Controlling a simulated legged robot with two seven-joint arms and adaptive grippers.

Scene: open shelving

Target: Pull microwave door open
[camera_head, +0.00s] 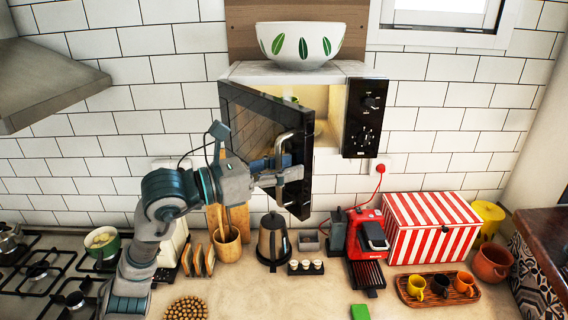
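The microwave (345,70) hangs on the tiled back wall, with its black control panel (364,117) on the right. Its dark door (240,105) stands partly open, hinged at the left and swung out toward me. The lit inside shows through the gap. A silver bar handle (299,140) is on the door's free edge. My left gripper (285,172) is at the handle, with its fingers closed around the bar; the fingers hide part of it. My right gripper is not in view.
A white bowl with green leaves (300,45) stands on top of the microwave. Below are a kettle (272,242), a red coffee machine (364,235), a striped box (430,228) and a tray of cups (437,290). A stove (45,280) is at left.

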